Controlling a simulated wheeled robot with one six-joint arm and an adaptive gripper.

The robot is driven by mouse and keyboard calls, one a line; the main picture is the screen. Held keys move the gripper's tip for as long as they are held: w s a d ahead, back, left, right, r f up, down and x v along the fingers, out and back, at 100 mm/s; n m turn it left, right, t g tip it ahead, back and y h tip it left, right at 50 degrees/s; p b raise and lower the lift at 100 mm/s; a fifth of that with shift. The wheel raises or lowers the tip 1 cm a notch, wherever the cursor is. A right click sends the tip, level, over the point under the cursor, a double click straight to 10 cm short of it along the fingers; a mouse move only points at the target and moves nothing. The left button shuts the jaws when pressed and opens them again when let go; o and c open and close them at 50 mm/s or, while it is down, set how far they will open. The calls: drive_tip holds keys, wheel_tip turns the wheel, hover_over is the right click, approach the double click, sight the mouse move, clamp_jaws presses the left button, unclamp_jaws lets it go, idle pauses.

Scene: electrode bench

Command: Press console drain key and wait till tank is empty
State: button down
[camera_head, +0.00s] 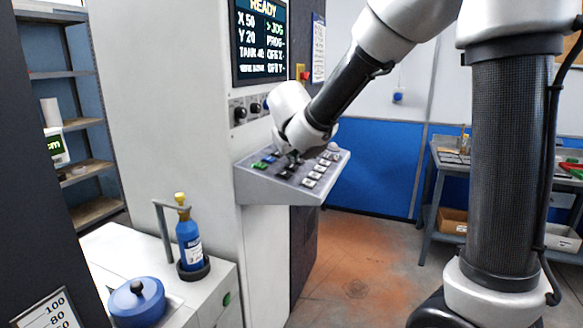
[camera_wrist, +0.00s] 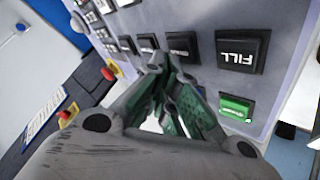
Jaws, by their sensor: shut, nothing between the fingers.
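The console (camera_head: 255,190) has a sloped panel with rows of black, white and green keys. In the wrist view a black key reads FILL (camera_wrist: 238,50), upside down, with a lit green key (camera_wrist: 236,107) beside it. The black key (camera_wrist: 183,43) next to FILL is partly behind my fingers, and its label is unreadable; I cannot tell which key is drain. My gripper (camera_wrist: 160,62) is shut and empty, its tips over the key row close to that black key. It also shows over the panel in the head view (camera_head: 293,158); I cannot tell whether it touches.
The screen (camera_head: 260,40) above shows READY and a TANK line reading in the forties. A red stop button (camera_wrist: 65,116) and knobs (camera_head: 240,113) are nearby. A blue bottle (camera_head: 188,240) and blue lidded pot (camera_head: 137,300) stand at lower left. A scale plate (camera_head: 50,312) reads 100, 80.

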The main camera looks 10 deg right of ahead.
sight(294, 168)
drive_tip(key=shift+a+f, duration=0.1)
drive_tip(key=shift+f, duration=0.35)
idle(0.6)
drive_tip(key=shift+r, duration=0.8)
drive_tip(key=shift+r, duration=0.1)
drive_tip(key=shift+s+d+r, duration=0.1)
drive_tip(key=shift+d+r, duration=0.05)
drive_tip(key=shift+r, duration=0.6)
drive_tip(key=shift+s+d+r, duration=0.1)
drive_tip(key=shift+d+r, duration=0.1)
drive_tip(key=shift+r, duration=0.5)
drive_tip(key=shift+s+d+r, duration=0.1)
drive_tip(key=shift+d+r, duration=0.05)
drive_tip(key=shift+r, duration=0.75)
